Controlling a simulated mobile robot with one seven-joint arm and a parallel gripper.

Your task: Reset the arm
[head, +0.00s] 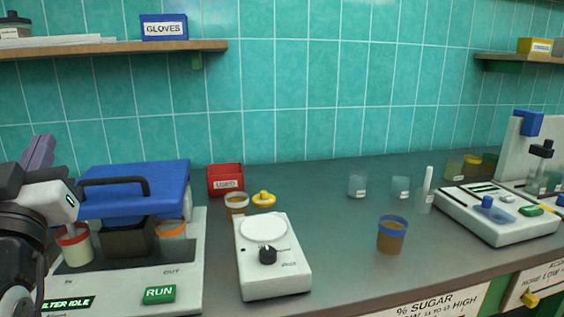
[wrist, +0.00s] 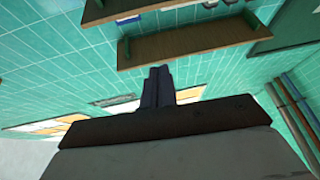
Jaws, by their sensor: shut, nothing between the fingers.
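My gripper (head: 40,150) is at the far left of the head view, raised beside the blue lid of the filter machine, with its purple fingers pointing up. In the wrist view my gripper (wrist: 158,72) has its two fingers pressed together with nothing between them. The wrist view looks past them at the tiled wall and a wooden shelf (wrist: 190,42). Part of my arm is cut off by the left edge of the head view.
The filter machine (head: 188,290) with a blue lid stands close to my arm. A white scale (head: 275,275), a red bin (head: 226,179) and a blue-rimmed brown cup (head: 391,236) stand on the grey counter (head: 335,250). Another white instrument (head: 500,225) stands at right.

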